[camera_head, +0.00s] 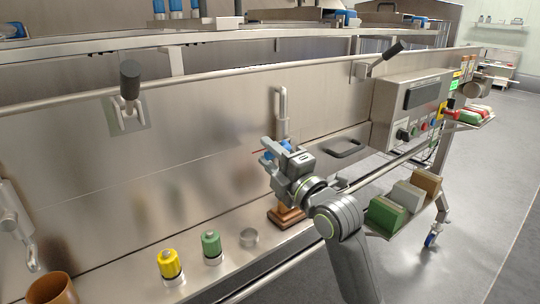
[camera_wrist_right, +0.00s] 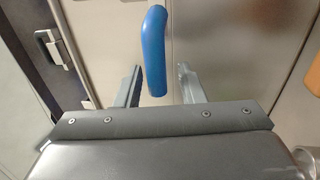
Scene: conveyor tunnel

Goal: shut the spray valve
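The spray valve's blue handle (camera_head: 278,147) shows at the panel below a vertical grey pipe (camera_head: 281,108). My right gripper (camera_head: 268,157) is right at it in the head view and partly hides it. In the right wrist view, the blue handle (camera_wrist_right: 154,52) hangs down between the two spread fingers of my right gripper (camera_wrist_right: 160,84), with a gap on both sides. The gripper is open and holds nothing. The valve body is largely hidden.
Black-gripped levers (camera_head: 130,78) stick out of the steel panel. A control box (camera_head: 409,108) with buttons is at right. A yellow bottle (camera_head: 169,264), a green bottle (camera_head: 211,246) and a brown cup (camera_head: 53,289) stand on the ledge. A tray of blocks (camera_head: 385,215) is right of my arm.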

